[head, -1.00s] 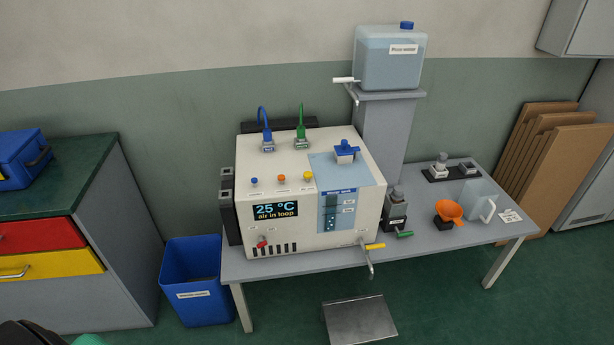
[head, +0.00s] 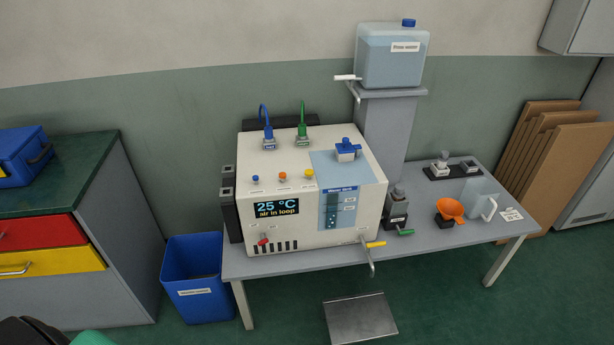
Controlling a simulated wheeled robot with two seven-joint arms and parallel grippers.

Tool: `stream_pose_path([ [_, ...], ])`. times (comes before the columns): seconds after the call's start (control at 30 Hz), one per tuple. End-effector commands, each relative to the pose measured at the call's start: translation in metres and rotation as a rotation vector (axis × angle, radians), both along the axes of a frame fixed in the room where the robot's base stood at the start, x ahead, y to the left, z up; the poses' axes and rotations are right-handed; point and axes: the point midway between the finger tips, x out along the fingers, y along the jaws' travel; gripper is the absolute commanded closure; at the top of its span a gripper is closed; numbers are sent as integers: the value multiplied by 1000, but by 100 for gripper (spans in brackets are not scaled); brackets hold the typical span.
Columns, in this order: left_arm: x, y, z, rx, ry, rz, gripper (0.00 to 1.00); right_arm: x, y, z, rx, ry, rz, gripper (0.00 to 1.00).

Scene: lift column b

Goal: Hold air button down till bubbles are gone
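The white machine (head: 300,225) stands on the grey table, its display (head: 276,208) reading "25 °C" and "air in loop". Blue (head: 255,179), orange (head: 282,177) and yellow (head: 309,174) buttons sit on its sloped front; their labels are too small to read, so I cannot tell which is the air button. The sight window (head: 332,211) at the front right shows blue liquid with pale bubbles near its bottom. Neither gripper shows. Only a black and green piece, perhaps of my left arm, shows at the bottom left corner.
A rinse-water tank (head: 392,60) stands on a column behind. An orange funnel (head: 450,208) and a clear jug (head: 477,197) are on the table's right. A blue bin (head: 198,285) stands left of the table, a metal step (head: 360,317) in front.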

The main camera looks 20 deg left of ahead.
Motion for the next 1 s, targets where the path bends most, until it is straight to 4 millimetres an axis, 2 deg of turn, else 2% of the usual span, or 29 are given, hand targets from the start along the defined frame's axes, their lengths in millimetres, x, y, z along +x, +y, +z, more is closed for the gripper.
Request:
stream_pose_path([
  [0.4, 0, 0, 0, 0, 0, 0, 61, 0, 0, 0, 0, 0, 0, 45],
  [0.43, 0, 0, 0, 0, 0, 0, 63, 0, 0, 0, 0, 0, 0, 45],
  [0.6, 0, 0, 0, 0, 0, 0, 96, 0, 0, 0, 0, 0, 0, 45],
  [0.63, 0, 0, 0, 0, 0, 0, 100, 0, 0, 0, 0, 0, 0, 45],
  [1.0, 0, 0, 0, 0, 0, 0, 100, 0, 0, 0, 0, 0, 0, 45],
])
